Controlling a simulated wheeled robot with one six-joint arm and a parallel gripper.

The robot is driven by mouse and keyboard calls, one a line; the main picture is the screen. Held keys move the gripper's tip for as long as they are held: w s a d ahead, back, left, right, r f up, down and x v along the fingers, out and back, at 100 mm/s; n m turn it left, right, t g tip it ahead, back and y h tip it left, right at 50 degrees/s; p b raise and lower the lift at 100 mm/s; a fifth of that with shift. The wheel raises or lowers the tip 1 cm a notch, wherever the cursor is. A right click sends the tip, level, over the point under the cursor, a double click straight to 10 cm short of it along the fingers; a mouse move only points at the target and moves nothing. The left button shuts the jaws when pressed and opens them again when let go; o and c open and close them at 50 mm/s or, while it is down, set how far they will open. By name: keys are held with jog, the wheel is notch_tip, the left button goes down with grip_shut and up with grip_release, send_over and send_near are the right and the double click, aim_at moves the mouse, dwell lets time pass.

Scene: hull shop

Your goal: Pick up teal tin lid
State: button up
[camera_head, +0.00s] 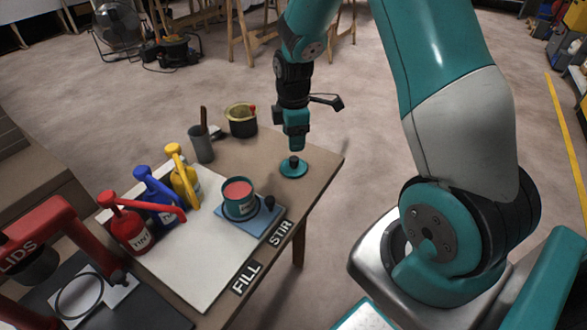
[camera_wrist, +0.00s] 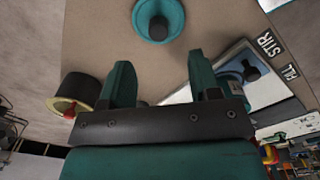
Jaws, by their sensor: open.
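The teal tin lid (camera_head: 293,169) is a round disc with a dark knob in its middle. It lies on the table top near the right edge. In the wrist view the lid (camera_wrist: 172,18) is at the top, beyond the fingertips, with its knob showing. My gripper (camera_head: 296,148) points down just above the lid in the head view. In the wrist view my gripper (camera_wrist: 161,75) is open, with two teal fingers apart and nothing between them.
A teal tin of pink paint (camera_head: 239,207) stands on a blue stirring plate (camera_head: 265,222) nearby. A dark pot (camera_head: 241,126) and a grey cup (camera_head: 201,150) stand at the back. Red, blue and yellow pump bottles (camera_head: 157,209) stand left. The table (camera_head: 320,165) is bare around the lid.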

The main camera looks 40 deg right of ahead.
aim_at(294, 158)
notch_tip(294, 158, down, 8)
jog(key=shift+w+d+f+b, duration=0.1)
jog(key=shift+b, duration=0.65)
jog(key=c, duration=1)
